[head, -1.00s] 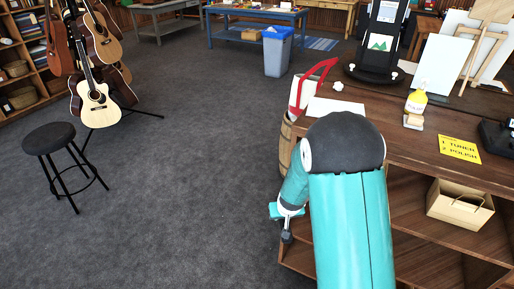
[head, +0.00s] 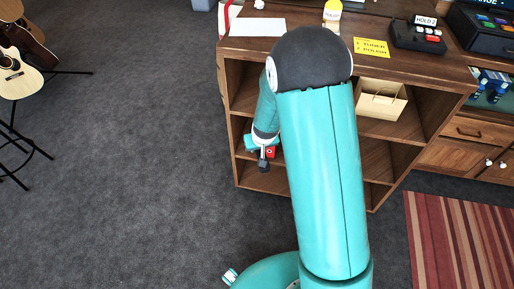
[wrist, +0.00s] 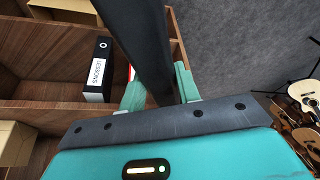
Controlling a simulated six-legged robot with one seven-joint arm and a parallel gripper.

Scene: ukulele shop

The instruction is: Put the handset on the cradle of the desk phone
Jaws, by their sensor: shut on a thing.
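My gripper (wrist: 158,88) is shut on the black handset (wrist: 140,35), which runs up between the two teal fingers in the wrist view and hides part of the shelves. In the head view my gripper (head: 262,146) hangs low in front of the shelf unit, below counter height, and a dark end of the handset (head: 262,163) shows under it. The black desk phone (head: 418,38) sits on the counter top at the upper right, with a "HOLD 2" card at its back and light and red keys. Its cradle is too small to make out clearly.
Floor at left is open; guitars (head: 22,70) stand beyond.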

